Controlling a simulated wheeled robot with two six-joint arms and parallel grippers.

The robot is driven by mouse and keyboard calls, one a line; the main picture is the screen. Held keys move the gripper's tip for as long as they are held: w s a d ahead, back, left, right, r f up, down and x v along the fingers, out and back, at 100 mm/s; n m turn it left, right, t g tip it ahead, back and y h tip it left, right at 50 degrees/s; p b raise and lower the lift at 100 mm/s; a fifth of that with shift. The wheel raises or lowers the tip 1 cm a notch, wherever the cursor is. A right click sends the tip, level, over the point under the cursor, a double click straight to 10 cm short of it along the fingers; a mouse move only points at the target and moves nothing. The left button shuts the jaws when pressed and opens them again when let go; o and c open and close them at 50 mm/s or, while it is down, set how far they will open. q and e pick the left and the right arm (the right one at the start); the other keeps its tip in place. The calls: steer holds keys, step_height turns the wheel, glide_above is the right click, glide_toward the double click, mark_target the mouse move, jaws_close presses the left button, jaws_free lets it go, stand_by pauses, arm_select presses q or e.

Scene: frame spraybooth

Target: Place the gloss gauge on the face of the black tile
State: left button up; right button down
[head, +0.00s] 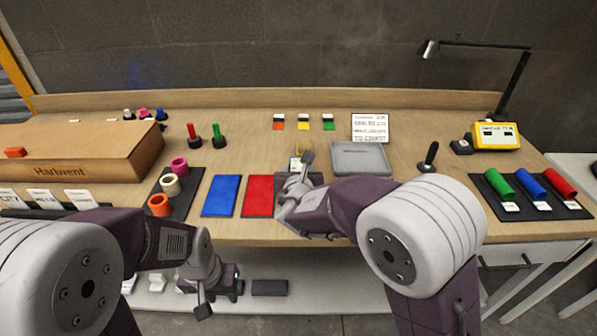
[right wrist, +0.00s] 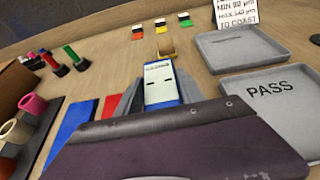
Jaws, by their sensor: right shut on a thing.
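The gloss gauge (right wrist: 160,83), a small blue and white block, is between the fingers of my right gripper (right wrist: 158,92) in the right wrist view. In the head view my right gripper (head: 299,172) is just right of the red tile (head: 258,195), shut on the gauge, which shows as a small pale patch (head: 295,163). A dark strip beside the red tile may be the black tile; my right gripper and arm hide most of that spot. I cannot tell whether the gauge touches anything below. My left gripper (head: 220,292) is low, in front of the bench; its fingers are unclear.
A blue tile (head: 221,181) lies left of the red one. A grey tray (head: 360,173) is right of my gripper; the right wrist view shows two, one marked PASS (right wrist: 270,88). Colored rings on a dark mat and a cardboard box (head: 80,150) are at left.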

steer(key=shift+f+b, duration=0.2)
steer(key=shift+b, duration=0.1)
steer(key=c, duration=0.7)
jaws_free()
steer(key=shift+r, duration=0.2)
steer(key=shift+s+r+p, duration=0.2)
steer(key=shift+s+p, duration=0.05)
steer(key=shift+p, duration=0.15)
steer(key=p+v, duration=0.1)
steer(key=v, duration=1)
steer(key=shift+s, duration=0.25)
